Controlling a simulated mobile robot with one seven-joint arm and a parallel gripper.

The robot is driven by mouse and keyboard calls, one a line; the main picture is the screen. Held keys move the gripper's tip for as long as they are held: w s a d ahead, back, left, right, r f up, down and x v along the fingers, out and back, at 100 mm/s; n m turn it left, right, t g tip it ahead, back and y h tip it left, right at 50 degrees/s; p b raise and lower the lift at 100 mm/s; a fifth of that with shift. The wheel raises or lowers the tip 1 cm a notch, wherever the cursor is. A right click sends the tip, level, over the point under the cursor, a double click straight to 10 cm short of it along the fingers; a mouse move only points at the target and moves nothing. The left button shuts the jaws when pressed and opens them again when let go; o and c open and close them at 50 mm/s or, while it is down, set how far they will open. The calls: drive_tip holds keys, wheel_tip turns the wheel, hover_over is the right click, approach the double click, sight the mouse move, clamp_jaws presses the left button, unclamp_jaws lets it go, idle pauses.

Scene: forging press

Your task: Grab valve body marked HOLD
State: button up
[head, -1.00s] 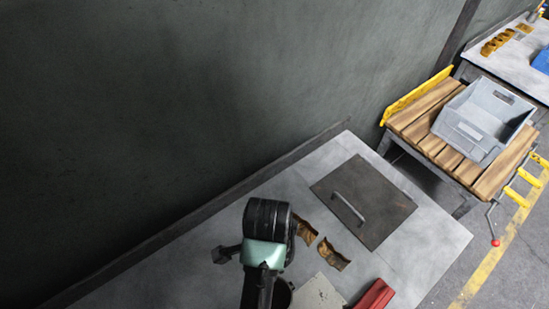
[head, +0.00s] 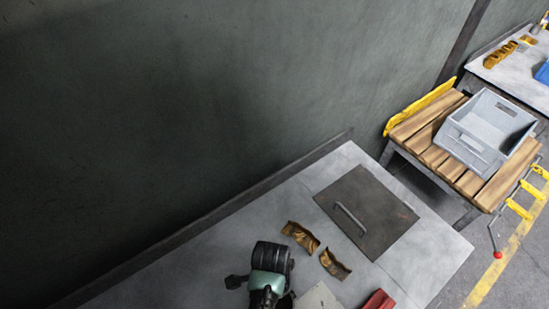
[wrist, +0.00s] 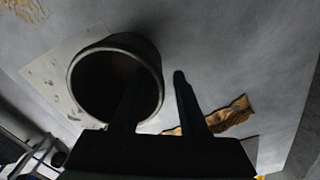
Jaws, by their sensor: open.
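Two brown, wavy metal pieces (head: 300,237) (head: 335,264) lie on the grey bench in the head view; one brown piece (wrist: 230,116) shows behind my right finger in the wrist view. I cannot read a HOLD mark on any part, so I cannot tell which is the valve body. My gripper (wrist: 157,78) is open, with two dark fingers apart. A dark, hollow round thing (wrist: 153,58) stands just beyond the left finger, its open mouth facing the camera; I see nothing held. In the head view my arm hides part of the bench and the gripper itself.
A dark plate with a handle (head: 365,212) lies on the bench (head: 235,240). A red object (head: 378,300) and a pale sheet (head: 318,298) are at the lower edge. A grey bin (head: 485,135) stands on a slatted wooden table (head: 430,150). A wall runs behind the bench.

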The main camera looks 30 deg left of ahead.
clamp_jaws()
idle(1.4)
